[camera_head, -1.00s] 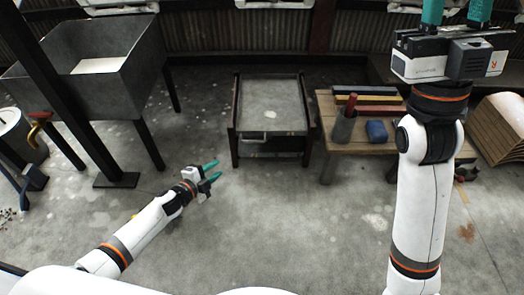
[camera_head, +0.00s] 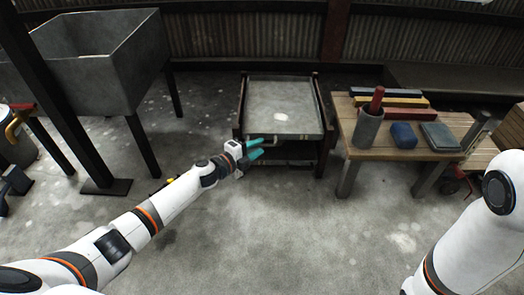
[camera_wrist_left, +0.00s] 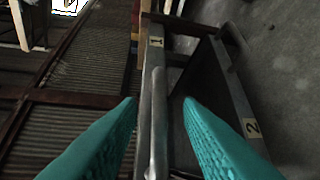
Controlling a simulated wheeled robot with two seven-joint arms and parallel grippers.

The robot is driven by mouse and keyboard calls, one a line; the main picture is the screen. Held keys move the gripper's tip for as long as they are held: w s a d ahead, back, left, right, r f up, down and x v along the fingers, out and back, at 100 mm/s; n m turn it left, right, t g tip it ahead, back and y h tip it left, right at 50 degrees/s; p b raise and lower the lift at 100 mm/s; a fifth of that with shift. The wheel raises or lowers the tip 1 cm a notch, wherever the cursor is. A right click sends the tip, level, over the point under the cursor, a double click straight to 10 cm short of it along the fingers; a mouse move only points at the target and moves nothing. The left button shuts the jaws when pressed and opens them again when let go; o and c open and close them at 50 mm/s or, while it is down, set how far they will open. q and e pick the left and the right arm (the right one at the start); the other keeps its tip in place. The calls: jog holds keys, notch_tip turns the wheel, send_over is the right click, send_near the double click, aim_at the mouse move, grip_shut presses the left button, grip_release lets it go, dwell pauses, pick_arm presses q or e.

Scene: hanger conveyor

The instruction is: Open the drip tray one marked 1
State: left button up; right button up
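The grey drip tray (camera_head: 280,92) sits in a dark frame in the head view, with a pale spot on its bottom. In the left wrist view, a label 1 (camera_wrist_left: 156,42) is on its front and a bar-like handle (camera_wrist_left: 157,120) runs along it. A label 2 (camera_wrist_left: 251,128) is on a lower part of the rack. My left gripper (camera_head: 261,147) is open at the tray's front. In the left wrist view its teal fingers (camera_wrist_left: 158,103) are apart, one on each side of the handle; contact is not visible. My right gripper is out of view.
A large grey basin (camera_head: 135,60) on legs stands at left. The floor in front of the rack is clear.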

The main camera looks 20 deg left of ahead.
pick_arm(q)
jog(key=shift+b+x, duration=0.45)
jog(key=shift+x, duration=0.95)
jog(key=shift+c, duration=0.5)
grip_shut()
